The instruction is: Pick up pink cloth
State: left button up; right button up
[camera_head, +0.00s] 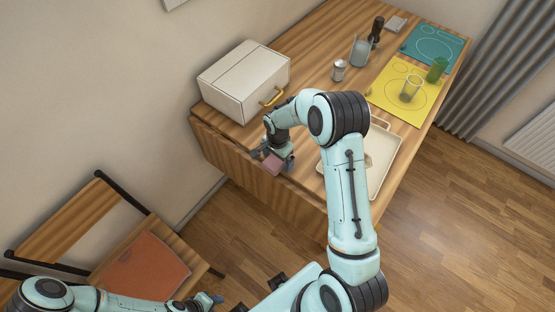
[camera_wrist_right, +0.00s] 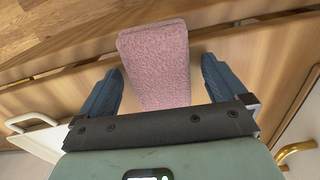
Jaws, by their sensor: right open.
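The pink cloth (camera_head: 272,164) is a small folded pad at the front edge of the wooden cabinet top. It also shows in the right wrist view (camera_wrist_right: 158,55), between the two blue fingers, with a gap visible on both sides. My right gripper (camera_head: 275,158) is open around the cloth, and I cannot tell how deep the fingers reach. My left gripper (camera_head: 207,300) is low at the bottom of the head view, far from the cloth, and its jaws are too small to read.
A white box (camera_head: 235,85) with a yellow handle stands behind the right gripper. A cream tray (camera_head: 382,165) lies right of it, partly behind my arm. A can (camera_head: 339,70), a yellow mat (camera_head: 400,98) and glasses stand farther back. A chair (camera_head: 105,245) with an orange seat is at left.

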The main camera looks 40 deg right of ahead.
jog(key=c, duration=1.1)
